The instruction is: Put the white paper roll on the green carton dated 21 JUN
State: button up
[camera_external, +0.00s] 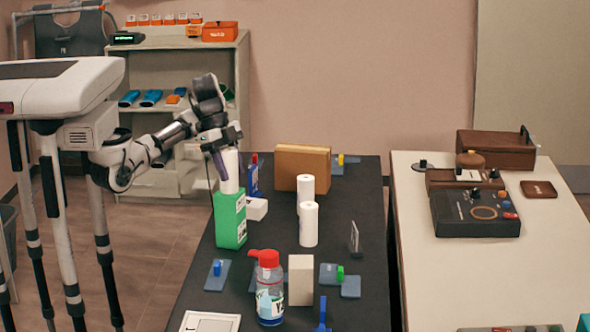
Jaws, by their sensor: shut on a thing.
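A white paper roll (230,174) stands nearly upright at the top of a green carton (231,222). Its lower end meets or nearly meets the carton's top; I cannot tell if it rests there. My gripper (220,158) points down from above and is shut on this roll, its fingers partly hiding it. The green carton stands on the left side of the dark table, with white labels too small to read for a date. Two other white rolls stand mid-table, one (309,224) in front of the other (306,184).
The dark table (350,262) also holds a brown box (302,167), a white block (256,209) right of the carton, a blue carton (252,176), a red-capped bottle (269,290), a pale box (300,280) and blue-grey plates. A pale table (425,284) stands to the right.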

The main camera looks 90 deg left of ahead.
jog(key=o, duration=1)
jog(key=shift+f, duration=0.1)
jog(key=shift+r, duration=0.35)
jog(key=v, duration=1.1)
jog(key=shift+s+r, duration=0.1)
jog(key=shift+r, duration=0.3)
